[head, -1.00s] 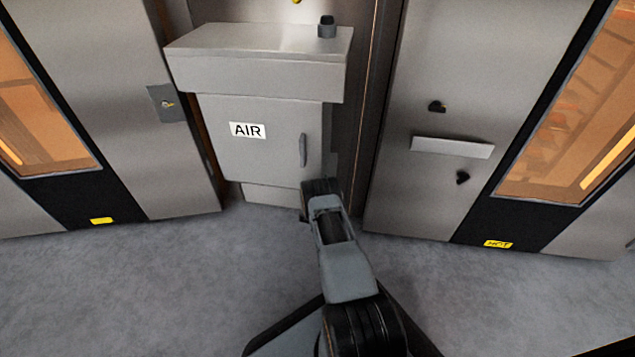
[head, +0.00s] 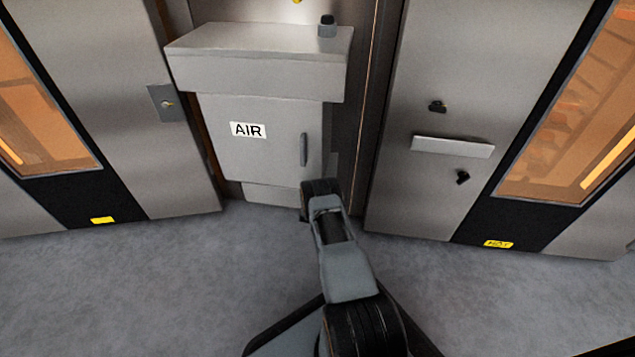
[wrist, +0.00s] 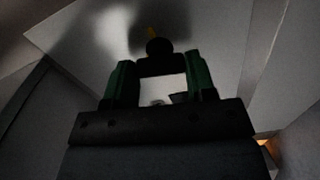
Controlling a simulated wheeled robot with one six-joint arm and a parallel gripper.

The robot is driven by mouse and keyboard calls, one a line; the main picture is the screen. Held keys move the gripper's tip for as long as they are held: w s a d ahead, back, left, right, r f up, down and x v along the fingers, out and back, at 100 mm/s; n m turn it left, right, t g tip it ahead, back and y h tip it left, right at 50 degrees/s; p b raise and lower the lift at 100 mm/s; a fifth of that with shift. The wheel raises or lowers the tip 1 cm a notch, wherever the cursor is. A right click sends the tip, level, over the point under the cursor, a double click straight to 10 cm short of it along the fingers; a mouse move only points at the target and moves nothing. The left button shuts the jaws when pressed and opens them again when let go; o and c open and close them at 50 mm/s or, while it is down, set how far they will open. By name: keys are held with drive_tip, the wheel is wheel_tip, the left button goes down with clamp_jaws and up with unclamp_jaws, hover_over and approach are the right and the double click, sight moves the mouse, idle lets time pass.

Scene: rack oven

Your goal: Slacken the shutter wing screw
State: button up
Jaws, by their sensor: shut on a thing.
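In the wrist view my gripper (wrist: 160,62) has its green-padded fingers on either side of a dark round knob with a small yellow part on it. This knob appears to be the shutter wing screw (wrist: 158,46), set against a pale panel (wrist: 85,35). The gripper is shut on it; the picture is too dark to show the wings or the contact clearly. In the head view my arm reaches toward the lower right of the grey AIR cabinet, and its end hides the fingers and the screw.
The AIR cabinet (head: 220,155) has a vertical handle (head: 303,149) and an overhanging top (head: 255,72) with a black knob (head: 327,26). Oven doors stand left (head: 105,60) and right (head: 415,195). The right one carries a light plate (head: 452,146) between two dark fittings. The floor (head: 130,280) is clear.

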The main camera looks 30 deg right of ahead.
drive_tip(key=shift+d+r, duration=0.1)
drive_tip(key=o, duration=0.9)
drive_tip(key=shift+o, duration=0.2)
drive_tip(key=p+v, duration=0.6)
drive_tip(key=v, duration=0.8)
drive_tip(key=shift+w, duration=0.1)
